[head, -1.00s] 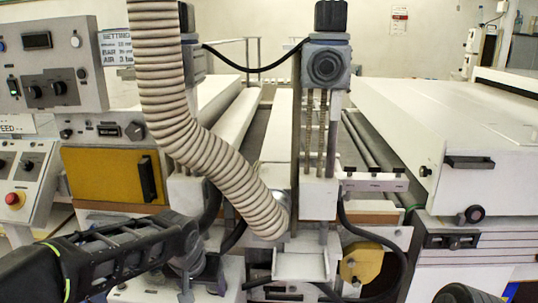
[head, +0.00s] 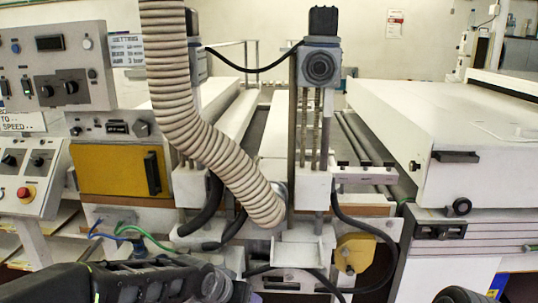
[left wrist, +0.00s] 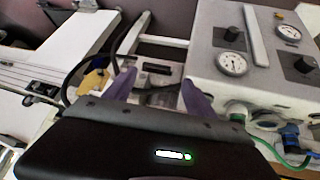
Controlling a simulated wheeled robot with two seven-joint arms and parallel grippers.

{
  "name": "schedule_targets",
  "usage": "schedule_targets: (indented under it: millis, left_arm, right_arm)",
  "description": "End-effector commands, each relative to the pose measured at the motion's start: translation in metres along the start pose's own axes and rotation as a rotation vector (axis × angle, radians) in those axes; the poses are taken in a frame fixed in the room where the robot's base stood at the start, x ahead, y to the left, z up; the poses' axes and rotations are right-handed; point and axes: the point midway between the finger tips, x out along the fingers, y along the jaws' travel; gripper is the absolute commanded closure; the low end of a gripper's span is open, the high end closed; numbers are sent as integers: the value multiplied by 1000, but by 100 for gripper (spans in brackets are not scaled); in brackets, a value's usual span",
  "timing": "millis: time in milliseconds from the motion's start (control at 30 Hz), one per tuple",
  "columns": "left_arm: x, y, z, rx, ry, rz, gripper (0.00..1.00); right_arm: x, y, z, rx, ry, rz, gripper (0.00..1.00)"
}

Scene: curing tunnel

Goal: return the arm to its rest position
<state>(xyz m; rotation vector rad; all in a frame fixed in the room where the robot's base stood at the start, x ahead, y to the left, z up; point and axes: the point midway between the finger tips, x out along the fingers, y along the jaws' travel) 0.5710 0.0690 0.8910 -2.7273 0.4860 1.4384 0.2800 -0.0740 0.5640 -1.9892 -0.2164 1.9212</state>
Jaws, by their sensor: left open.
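My left arm lies low along the bottom left of the head view, and its fingertips do not show clearly there. In the left wrist view my left gripper (left wrist: 158,92) shows as two purple fingers spread apart. Nothing is held between them. Past the fingers are machine parts and a light panel with round gauges (left wrist: 232,63); I cannot tell how far away they are. My right gripper is not in view.
A ribbed hose (head: 200,130) hangs in front of the machine. A control panel with a red button (head: 24,193) stands at the left, beside a yellow door (head: 110,172). A white cover (head: 440,125) fills the right. Blue and green tubes (head: 135,232) run just above my left arm.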

Motion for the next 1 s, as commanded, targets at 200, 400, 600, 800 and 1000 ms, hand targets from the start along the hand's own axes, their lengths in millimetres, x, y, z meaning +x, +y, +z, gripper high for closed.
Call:
schedule_targets:
  millis: [200,400,600,800,1000]
  left_arm:
    - [72,17,92,-48,-49,70,36]
    - [116,20,247,-208,-195,89,36]
    - [108,36,372,-382,-398,97,36]
    - [102,41,418,-481,-496,102,36]
    - [102,38,417,-487,-493,99,36]
  right_arm:
    - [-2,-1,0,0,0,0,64]
    - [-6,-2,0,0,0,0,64]
    - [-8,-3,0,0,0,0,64]
    - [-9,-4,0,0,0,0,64]
    - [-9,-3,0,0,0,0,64]
